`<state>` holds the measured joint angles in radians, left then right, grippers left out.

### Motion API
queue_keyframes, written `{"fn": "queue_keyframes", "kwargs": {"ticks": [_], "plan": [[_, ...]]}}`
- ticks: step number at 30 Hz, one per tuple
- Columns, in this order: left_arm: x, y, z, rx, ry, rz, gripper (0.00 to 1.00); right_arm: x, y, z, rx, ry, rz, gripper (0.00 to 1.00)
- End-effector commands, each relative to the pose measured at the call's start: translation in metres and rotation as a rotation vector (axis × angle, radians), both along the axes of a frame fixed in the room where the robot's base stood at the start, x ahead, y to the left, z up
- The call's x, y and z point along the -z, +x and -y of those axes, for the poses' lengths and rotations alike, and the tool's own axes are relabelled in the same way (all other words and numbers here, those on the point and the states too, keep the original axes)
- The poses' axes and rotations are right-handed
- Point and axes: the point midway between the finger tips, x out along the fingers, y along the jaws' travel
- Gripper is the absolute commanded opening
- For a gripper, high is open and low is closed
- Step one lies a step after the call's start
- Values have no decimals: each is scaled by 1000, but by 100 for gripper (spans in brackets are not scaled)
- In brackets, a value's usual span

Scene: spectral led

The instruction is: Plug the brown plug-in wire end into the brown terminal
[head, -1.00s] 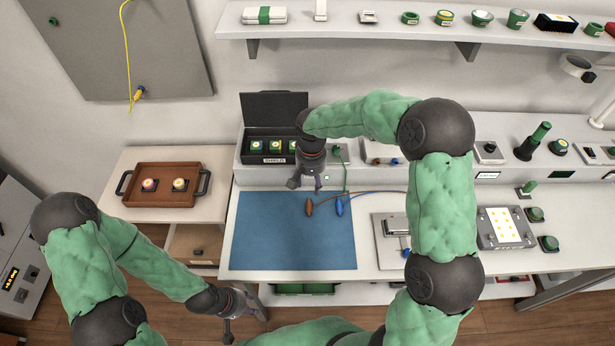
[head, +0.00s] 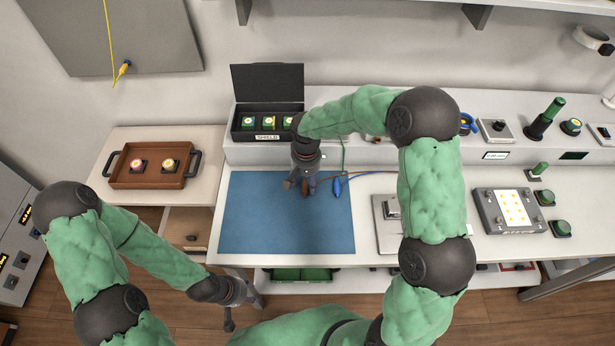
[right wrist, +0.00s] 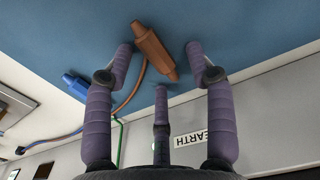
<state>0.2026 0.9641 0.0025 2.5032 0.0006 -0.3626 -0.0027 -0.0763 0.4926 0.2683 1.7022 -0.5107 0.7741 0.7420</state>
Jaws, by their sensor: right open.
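The brown plug-in wire end (head: 311,186) lies on the blue mat (head: 270,225), beside the blue plug (head: 337,187). My right gripper (head: 299,187) is low over the mat at the brown plug and partly covers it in the head view. In the right wrist view the brown plug (right wrist: 155,50) lies between the spread, open fingers (right wrist: 160,62); I see no firm grip on it. The blue plug (right wrist: 75,87) is left of the fingers there. My left gripper (head: 241,306) is open and empty by the table's front left corner. I cannot make out the brown terminal.
A grey raised panel with an EARTH label (right wrist: 205,136) borders the mat. An open black SHIELD box (head: 268,122) stands behind it. A brown tray (head: 150,164) is on the left side table. A metal device (head: 384,232) stands right of the mat. The mat's front is clear.

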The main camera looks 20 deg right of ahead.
Motion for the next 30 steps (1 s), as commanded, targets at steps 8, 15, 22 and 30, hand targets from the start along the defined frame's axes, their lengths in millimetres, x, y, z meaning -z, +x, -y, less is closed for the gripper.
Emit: {"fn": "queue_keyframes", "kwargs": {"ticks": [8,15,22,30], "plan": [[0,0,0,0,0,0,40,0,0,0,0,0,0,50],[0,0,0,0,0,0,40,0,0,0,0,0,0,0],[0,0,0,0,0,0,40,1,0,0,0,0,0,0],[0,0,0,0,0,0,40,1,0,0,0,0,0,51]]}}
